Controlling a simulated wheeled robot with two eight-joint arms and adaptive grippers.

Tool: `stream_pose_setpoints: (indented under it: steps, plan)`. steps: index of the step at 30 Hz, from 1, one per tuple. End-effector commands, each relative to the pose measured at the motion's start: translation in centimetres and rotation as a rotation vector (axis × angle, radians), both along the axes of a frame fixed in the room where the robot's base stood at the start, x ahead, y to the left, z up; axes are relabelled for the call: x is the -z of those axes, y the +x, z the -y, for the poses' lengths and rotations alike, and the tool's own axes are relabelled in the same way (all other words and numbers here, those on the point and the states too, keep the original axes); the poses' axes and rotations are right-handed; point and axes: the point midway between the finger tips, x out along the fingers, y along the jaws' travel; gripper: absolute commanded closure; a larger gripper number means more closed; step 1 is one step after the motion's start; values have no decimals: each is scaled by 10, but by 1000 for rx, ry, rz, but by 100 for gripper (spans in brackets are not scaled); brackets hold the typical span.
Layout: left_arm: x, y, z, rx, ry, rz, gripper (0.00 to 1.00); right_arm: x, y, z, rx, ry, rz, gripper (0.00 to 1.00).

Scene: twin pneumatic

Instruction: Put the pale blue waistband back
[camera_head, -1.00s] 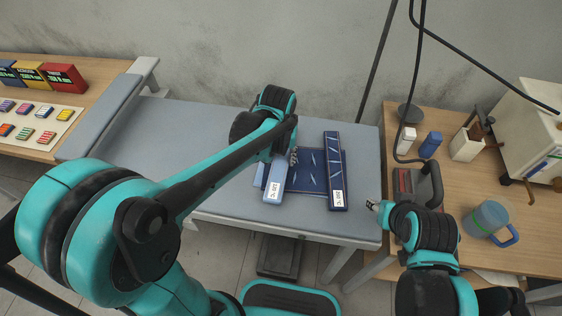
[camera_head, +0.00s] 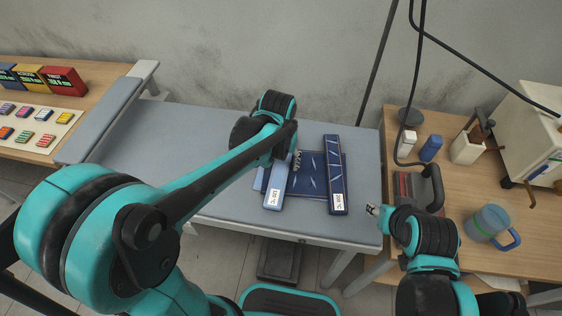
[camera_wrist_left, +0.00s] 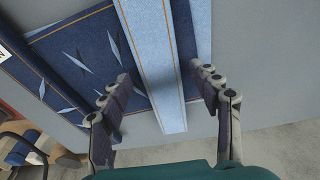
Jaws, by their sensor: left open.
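The pale blue waistband (camera_head: 274,188) is a long flat strip with a white label at its near end. It lies on the padded table, over the left part of a dark blue patterned cloth (camera_head: 309,176). A matching dark blue band (camera_head: 335,173) lies at the cloth's right side. My left gripper (camera_head: 296,160) is over the pale band's far part. In the left wrist view its open fingers (camera_wrist_left: 160,74) stand on either side of the pale band (camera_wrist_left: 157,35), with gaps visible. My right gripper (camera_head: 372,209) hangs beyond the table's right edge; its jaw opening is too small to judge.
The grey padded table (camera_head: 215,125) is clear at left. A wooden side table (camera_head: 525,205) at right holds a mug (camera_head: 490,222), a blue bottle (camera_head: 431,147) and a white box. A left bench holds coloured boxes (camera_head: 62,80). A black cable (camera_head: 417,80) hangs at right.

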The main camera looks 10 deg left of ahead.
Motion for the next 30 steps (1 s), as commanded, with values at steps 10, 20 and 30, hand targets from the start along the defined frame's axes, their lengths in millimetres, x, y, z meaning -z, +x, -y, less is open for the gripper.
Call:
stream_pose_setpoints:
  steps: [10,20,30]
  plan:
    - [-78,-12,0,0,0,0,37,-34,0,0,0,0,0,58]
    - [-112,-21,-4,-1,-2,14,37,-44,0,0,0,0,0,58]
    - [-117,-93,-54,1,-21,278,37,-43,0,0,0,0,0,58]
